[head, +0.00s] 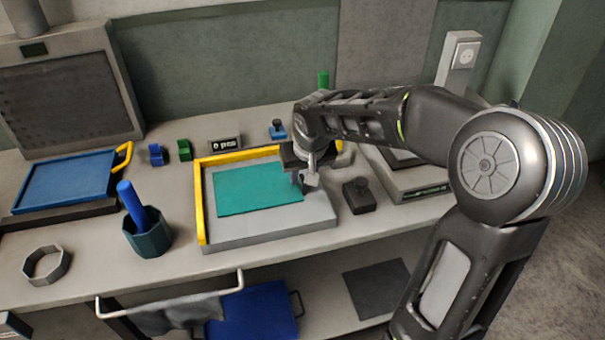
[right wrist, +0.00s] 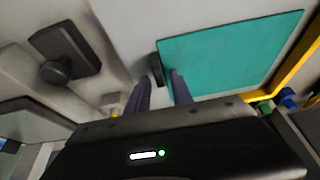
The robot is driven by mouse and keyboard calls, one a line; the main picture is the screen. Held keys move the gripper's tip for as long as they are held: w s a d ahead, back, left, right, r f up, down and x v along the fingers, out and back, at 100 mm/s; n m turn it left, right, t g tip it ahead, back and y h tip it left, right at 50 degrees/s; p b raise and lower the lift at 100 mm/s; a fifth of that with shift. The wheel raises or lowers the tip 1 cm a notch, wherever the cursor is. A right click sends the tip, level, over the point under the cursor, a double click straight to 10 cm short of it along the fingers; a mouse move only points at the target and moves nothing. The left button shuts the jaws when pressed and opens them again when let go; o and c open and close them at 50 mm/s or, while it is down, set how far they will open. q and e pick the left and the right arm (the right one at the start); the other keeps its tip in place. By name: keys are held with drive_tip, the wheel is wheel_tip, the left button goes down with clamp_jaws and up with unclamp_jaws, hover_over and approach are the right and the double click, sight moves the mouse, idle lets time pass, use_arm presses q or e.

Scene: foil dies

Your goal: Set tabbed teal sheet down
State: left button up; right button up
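The teal sheet (head: 250,189) appears to lie flat on a grey block (head: 270,236), inside a yellow corner fence (head: 200,215) along its left and back sides. In the right wrist view the sheet (right wrist: 230,55) has a small dark tab (right wrist: 155,68) at its near edge. My right gripper (head: 305,178) is low over the block at the sheet's right end. In the right wrist view my right fingers (right wrist: 162,84) are spread, with the tab between and just beyond their tips. I see a gap beside the tab. My left gripper is not seen.
A black knobbed block (head: 359,195) stands close right of the grey block. A dark green cup with a blue stick (head: 147,238) stands to the left. A blue tray (head: 65,182) with a yellow handle and a grey ring (head: 47,264) are further left.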

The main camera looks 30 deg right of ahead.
drive_tip(key=shift+r, duration=0.1)
drive_tip(key=shift+r, duration=0.2)
drive_tip(key=v, duration=1.1)
drive_tip(key=shift+s+a+r, duration=0.1)
drive_tip(key=shift+s+r, duration=0.05)
drive_tip(key=shift+r, duration=0.2)
